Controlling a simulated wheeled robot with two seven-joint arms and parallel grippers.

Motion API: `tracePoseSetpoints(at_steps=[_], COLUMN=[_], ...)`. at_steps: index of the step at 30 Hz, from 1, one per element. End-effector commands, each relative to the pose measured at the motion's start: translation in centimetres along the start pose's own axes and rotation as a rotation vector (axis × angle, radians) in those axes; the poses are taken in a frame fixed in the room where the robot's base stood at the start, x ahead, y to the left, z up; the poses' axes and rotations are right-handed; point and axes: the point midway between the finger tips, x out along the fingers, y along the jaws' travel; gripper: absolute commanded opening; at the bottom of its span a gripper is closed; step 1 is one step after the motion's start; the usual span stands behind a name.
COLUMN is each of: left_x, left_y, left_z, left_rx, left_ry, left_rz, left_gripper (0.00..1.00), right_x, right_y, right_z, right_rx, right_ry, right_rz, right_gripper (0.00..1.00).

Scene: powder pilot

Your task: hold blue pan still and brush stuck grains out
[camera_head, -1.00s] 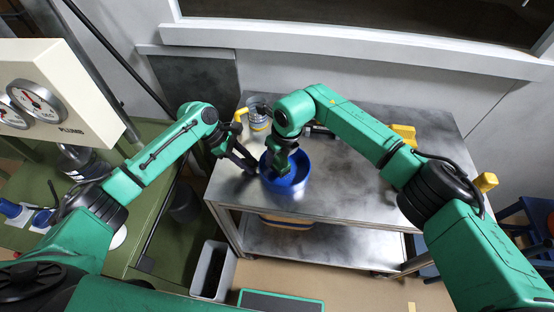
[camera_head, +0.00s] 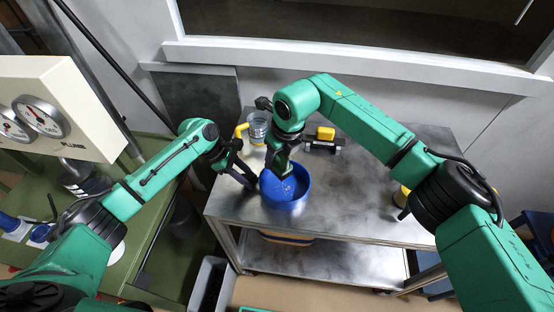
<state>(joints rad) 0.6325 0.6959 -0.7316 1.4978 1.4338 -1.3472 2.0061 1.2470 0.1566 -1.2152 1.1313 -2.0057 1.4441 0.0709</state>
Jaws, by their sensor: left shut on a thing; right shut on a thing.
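The blue pan (camera_head: 300,196) stands on the steel cart top (camera_head: 340,214), with pale specks that look like grains on its floor. My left gripper (camera_head: 250,179) is shut at the pan's left rim. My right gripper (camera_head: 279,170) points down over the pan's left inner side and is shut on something. That held thing is mostly hidden by the gripper; I cannot make out the brush clearly.
A clear jug (camera_head: 258,130) with a yellow handle stands behind the pan. A yellow block (camera_head: 325,133) sits on a dark device at the back. A gauge box (camera_head: 68,110) is at left. The cart top right of the pan is mostly clear.

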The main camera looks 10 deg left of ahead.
Motion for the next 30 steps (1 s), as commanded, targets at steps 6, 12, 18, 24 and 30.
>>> tracePoseSetpoints(at_steps=[6, 12, 18, 24, 30], left_x=[0.0, 0.0, 0.0, 0.0, 0.0], left_y=[0.0, 0.0, 0.0, 0.0, 0.0], left_z=[0.0, 0.0, 0.0, 0.0, 0.0], left_rx=[0.0, 0.0, 0.0, 0.0, 0.0], left_ry=[-0.001, -0.001, -0.001, -0.001, -0.001], left_rz=[0.0, 0.0, 0.0, 0.0, 0.0], left_gripper=[0.0, 0.0, 0.0, 0.0, 0.0], right_x=[0.0, 0.2, 2.2, 5.0, 6.5], right_y=[0.0, 0.0, 0.0, 0.1, 0.0], right_z=[0.0, 0.0, -0.6, -1.2, -1.5], right_rx=[0.0, 0.0, 0.0, -0.001, -0.001], right_ry=[-0.001, 0.0, 0.0, -0.002, -0.006], right_rz=[0.0, 0.0, 0.0, 0.0, -0.001], right_gripper=[0.0, 0.0, 0.0, 0.0, 0.0])
